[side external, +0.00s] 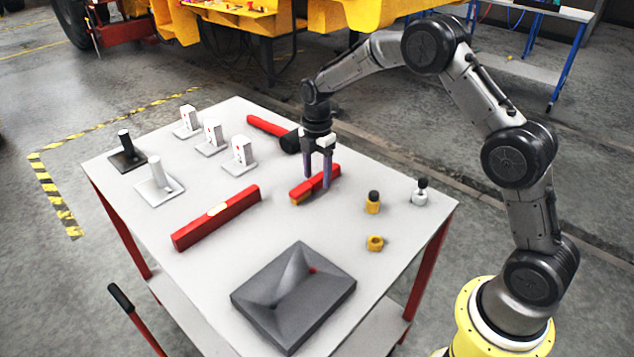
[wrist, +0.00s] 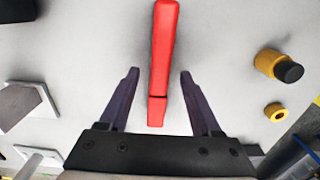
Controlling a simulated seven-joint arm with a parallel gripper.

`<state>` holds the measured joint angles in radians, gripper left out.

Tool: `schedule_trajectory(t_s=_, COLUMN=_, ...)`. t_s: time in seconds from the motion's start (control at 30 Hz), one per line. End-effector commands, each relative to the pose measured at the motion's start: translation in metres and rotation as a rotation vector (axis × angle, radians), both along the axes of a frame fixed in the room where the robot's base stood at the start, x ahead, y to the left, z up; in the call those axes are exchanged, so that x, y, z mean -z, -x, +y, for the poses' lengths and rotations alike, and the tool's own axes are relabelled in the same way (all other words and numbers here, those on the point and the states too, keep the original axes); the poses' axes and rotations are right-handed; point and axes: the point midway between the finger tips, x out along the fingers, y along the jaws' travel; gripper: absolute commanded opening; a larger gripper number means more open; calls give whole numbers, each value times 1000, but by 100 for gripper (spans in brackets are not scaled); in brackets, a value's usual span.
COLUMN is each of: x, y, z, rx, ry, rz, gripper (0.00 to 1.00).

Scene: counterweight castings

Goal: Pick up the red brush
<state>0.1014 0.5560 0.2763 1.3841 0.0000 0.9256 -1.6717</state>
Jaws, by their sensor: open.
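The red brush (side external: 302,192) lies on the grey-white table top, with yellowish bristles along its near lower side. In the wrist view its red body (wrist: 162,45) runs lengthwise from the top edge down between the fingers. My gripper (side external: 316,181) is pointing down over the brush, open, with one finger on either side of it. In the wrist view the gripper (wrist: 159,72) shows a gap between each finger and the brush. Whether the fingertips touch the table I cannot tell.
A long red level (side external: 216,217) and a dark grey casting (side external: 294,290) lie nearer the front. A red-handled hammer (side external: 270,127) lies behind. Yellow fittings (side external: 373,203) and a silver one (side external: 420,192) stand right. White brackets (side external: 240,155) stand left. The table between is clear.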

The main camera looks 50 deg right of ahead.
Motion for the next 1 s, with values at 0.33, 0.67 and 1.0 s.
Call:
schedule_trajectory(t_s=0.33, x=15, y=0, z=0, rx=0, ry=0, rz=0, gripper=65)
schedule_trajectory(t_s=0.67, x=14, y=0, z=0, rx=0, ry=0, rz=0, gripper=15)
schedule_trajectory(t_s=1.0, x=14, y=0, z=0, rx=0, ry=0, rz=-1, gripper=0)
